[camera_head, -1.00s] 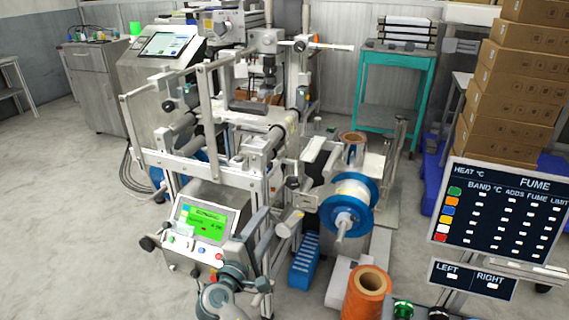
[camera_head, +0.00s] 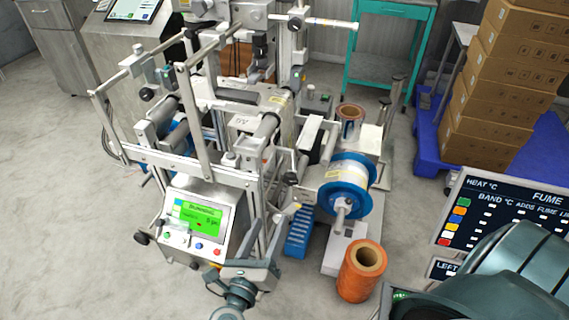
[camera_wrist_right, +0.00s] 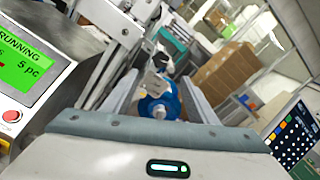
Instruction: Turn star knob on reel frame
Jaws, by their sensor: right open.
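The reel frame (camera_head: 190,165) is a silver machine of rails and rollers in the middle of the head view. A dark knob (camera_head: 291,178) sits on its right side, near the blue-flanged reel (camera_head: 343,185); its star shape is too small to confirm. Other dark knobs show at the upper left (camera_head: 147,93) and beside the green display (camera_head: 141,238). My right gripper (camera_head: 270,238) is open and empty, low in front of the frame and right of the display. In the right wrist view the blue reel (camera_wrist_right: 172,98) shows between its spread fingers (camera_wrist_right: 162,92). My left gripper is not in view.
The control box (camera_head: 195,225) with its green screen stands close left of my right gripper. An orange spool (camera_head: 360,272) and a blue stepped block (camera_head: 299,235) stand to the right. A dark sign panel (camera_head: 480,205) is at the right edge. Floor at left is clear.

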